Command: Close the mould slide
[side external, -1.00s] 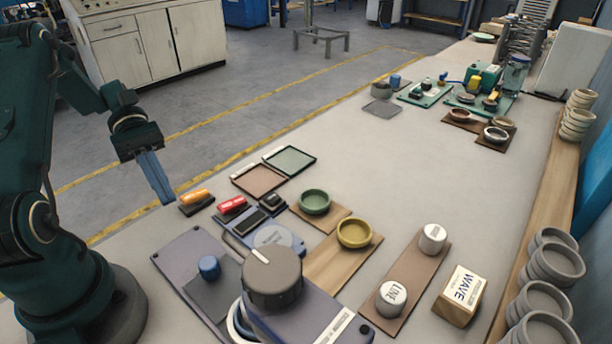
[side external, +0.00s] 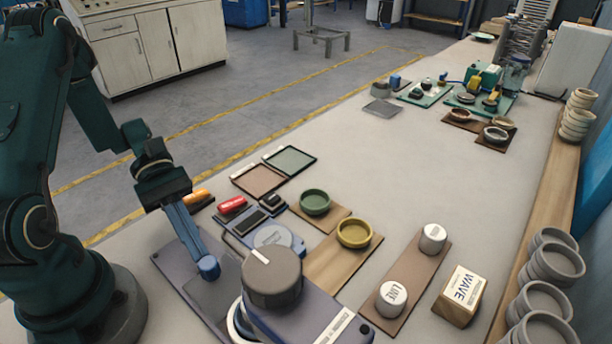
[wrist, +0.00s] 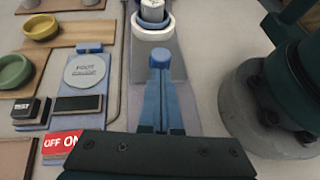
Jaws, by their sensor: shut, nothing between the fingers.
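The mould slide looks like a dark grey plate (side external: 213,292) with an upright blue knob (side external: 208,268), lying on a grey-violet base (side external: 172,262). The knob also shows in the wrist view (wrist: 160,57). My gripper (side external: 204,254) is shut and empty, pointing down. Its fingertips are at the knob, on its far-left side in the side view; they overlap it, and I cannot tell whether they touch.
A panel with a round grey button (side external: 272,238) and a red switch (side external: 232,205) lies behind the base. A green bowl (side external: 315,202) and a yellow bowl (side external: 354,233) sit on boards beyond. My arm's base is left of the slide.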

